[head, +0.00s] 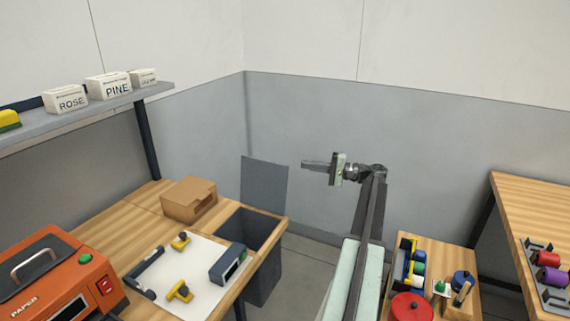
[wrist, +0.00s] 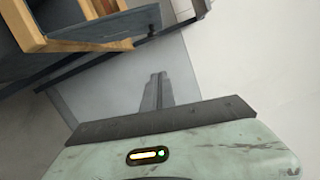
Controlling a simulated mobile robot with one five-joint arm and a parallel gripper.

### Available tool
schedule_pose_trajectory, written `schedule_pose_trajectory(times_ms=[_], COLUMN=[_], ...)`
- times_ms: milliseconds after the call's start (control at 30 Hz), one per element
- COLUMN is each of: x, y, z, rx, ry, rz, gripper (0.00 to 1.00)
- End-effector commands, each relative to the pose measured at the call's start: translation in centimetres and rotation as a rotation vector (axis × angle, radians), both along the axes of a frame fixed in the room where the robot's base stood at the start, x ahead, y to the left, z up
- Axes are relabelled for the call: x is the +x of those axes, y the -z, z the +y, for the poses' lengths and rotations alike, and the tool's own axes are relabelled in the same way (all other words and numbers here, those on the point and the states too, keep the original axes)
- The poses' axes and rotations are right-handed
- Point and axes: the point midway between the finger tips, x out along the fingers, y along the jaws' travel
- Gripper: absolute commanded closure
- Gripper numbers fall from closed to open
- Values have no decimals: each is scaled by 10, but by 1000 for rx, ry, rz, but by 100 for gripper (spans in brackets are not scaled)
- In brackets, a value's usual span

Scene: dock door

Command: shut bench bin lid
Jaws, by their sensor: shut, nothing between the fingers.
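The bench bin (head: 262,268) is a dark grey box at the right end of the left wooden bench, with its mouth open at the top. Its lid (head: 264,183) is a flat grey panel standing upright at the bin's back edge, so the bin is open. My gripper (head: 305,164) is to the right of the lid, at about the height of its top, with a small gap between them in the head view. Its fingers are shut and empty; they also show in the wrist view (wrist: 157,78). I cannot tell the lid apart surely in the wrist view.
On the left bench stand a cardboard box (head: 188,199), an orange machine (head: 62,282) and a white mat (head: 182,285) with tools. A small table (head: 437,255) with a red disc and bottles is right of my arm. Clear grey wall lies behind.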

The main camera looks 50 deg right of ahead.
Motion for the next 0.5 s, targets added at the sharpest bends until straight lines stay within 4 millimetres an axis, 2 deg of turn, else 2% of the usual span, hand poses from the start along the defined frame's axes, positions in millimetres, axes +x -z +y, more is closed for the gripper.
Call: schedule_pose_trajectory(times_ms=[167, 433, 500], x=[26, 79, 83], y=[-1, -3, -5], z=[14, 40, 51], rx=[0, 0, 0], ry=[-1, 0, 1], rz=[1, 1, 1], gripper=[100, 100, 100])
